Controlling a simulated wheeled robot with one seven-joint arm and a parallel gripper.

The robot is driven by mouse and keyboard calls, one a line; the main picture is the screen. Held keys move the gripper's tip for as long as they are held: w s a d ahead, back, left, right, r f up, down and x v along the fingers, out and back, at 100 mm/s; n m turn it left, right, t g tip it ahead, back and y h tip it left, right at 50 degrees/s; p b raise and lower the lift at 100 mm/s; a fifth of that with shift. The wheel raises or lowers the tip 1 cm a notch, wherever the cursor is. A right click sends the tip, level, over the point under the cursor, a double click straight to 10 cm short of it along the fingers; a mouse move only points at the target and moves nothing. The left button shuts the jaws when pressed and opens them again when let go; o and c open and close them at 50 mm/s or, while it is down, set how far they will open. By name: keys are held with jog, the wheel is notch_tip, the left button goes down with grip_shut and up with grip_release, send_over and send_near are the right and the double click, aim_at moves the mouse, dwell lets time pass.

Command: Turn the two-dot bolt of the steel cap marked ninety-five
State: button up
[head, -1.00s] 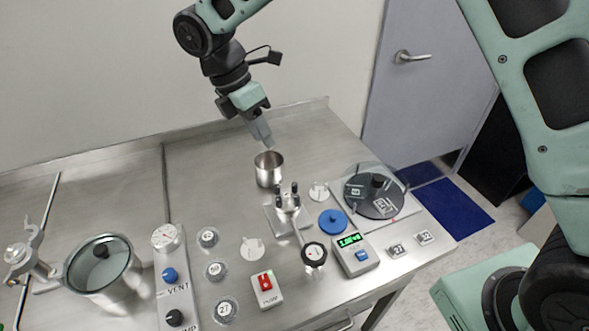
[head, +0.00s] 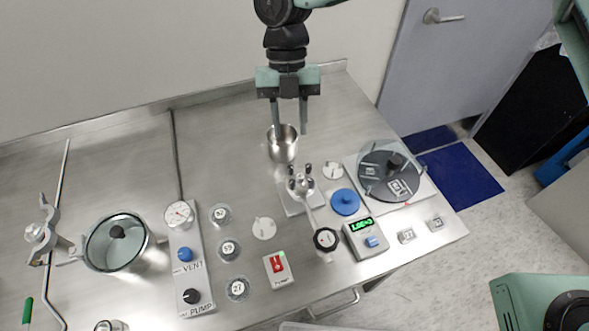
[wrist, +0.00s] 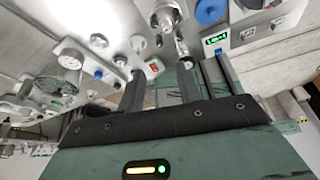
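My gripper (head: 291,132) points down at the back of the steel table, its two fingers apart with nothing held between them. The wrist view also shows the spread fingers (wrist: 160,93). A steel cup (head: 283,150) stands right by the fingertips; I cannot tell whether they touch. In front of it is a small steel fixture (head: 302,186) with several dark-topped upright bolts and a handle. I cannot read the number ninety-five or any dots on it. Several round discs with numbers (head: 229,250) lie to its left, their marks too small to read surely.
The back left is bare.

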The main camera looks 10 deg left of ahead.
aim_at(292, 181)
jog(key=p+x, duration=0.4)
jog(key=x, duration=0.8)
jog(key=shift+f, duration=0.3)
grip_shut()
